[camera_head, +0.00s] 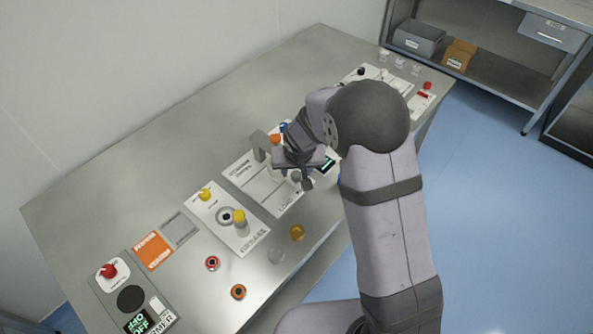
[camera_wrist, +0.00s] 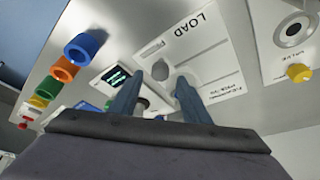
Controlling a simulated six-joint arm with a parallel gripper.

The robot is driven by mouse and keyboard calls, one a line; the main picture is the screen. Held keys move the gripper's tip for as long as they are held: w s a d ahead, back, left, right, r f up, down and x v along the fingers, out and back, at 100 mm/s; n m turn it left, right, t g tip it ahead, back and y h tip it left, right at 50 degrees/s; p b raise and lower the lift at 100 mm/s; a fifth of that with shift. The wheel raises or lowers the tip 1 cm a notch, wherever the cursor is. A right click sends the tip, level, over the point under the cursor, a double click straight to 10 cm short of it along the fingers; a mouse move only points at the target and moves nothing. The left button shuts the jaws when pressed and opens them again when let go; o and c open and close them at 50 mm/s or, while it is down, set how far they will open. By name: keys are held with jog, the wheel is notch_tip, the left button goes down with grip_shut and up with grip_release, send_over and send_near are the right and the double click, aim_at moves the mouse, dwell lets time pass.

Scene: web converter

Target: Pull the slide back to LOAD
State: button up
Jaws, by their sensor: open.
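The slide panel (camera_head: 250,178) is a white plate with grooves on the bench, partly hidden by my arm. In the wrist view the panel (camera_wrist: 208,60) shows the word LOAD at its far end and small text near the other end. A grey rounded knob (camera_wrist: 160,70) stands on the panel, seen between my fingertips. My gripper (camera_wrist: 160,84) is open, with one blue-grey finger on each side of the knob in the picture; I cannot tell whether either touches it. In the head view my gripper (camera_head: 306,182) is over the panel's right side.
A grey post (camera_head: 259,145) stands by the panel's back edge. Left of it is a white plate with yellow knobs (camera_head: 239,217). Blue (camera_wrist: 85,46) and orange (camera_wrist: 64,68) cylinders and a small display (camera_wrist: 117,76) lie beside the panel. The bench's back left is clear.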

jog(key=shift+x, duration=1.2)
grip_shut()
jog(key=shift+s+a+f+b, duration=0.2)
jog(key=shift+s+a+b, duration=0.3)
jog(key=shift+b, duration=0.4)
jog(key=s+a+b, duration=0.4)
jog(key=b, duration=0.1)
jog(key=shift+s+a+r+b, duration=0.1)
jog(key=shift+s+a+b, duration=0.1)
jog(key=shift+a+b, duration=0.1)
jog(key=shift+r, duration=0.1)
